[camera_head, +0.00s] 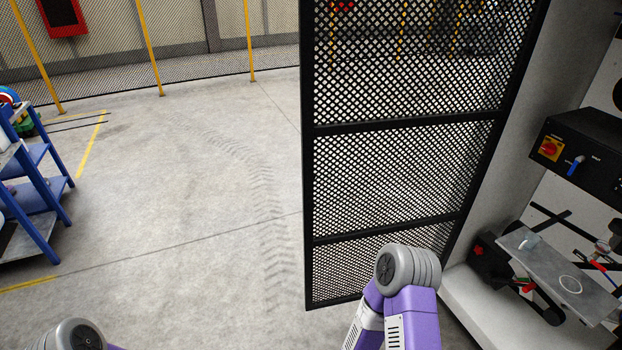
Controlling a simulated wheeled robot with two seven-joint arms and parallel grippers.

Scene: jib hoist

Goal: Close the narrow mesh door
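The narrow mesh door (405,125) is a tall black-framed panel of diamond mesh in the middle right of the head view. It stands open, swung out from the grey cabinet or enclosure side (545,110) on its right. Its free edge is the left one, and its lower edge hangs above the floor. My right arm, purple with a grey joint, is in front of the door's lower right part and hides some of it. Neither gripper is in view.
Inside the enclosure at right are a black control box (585,152) with a red-yellow switch and a grey metal plate (560,275). A blue shelf cart (45,190) stands at far left. Open concrete floor (190,220) lies left of the door. A mesh fence (195,60) runs behind.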

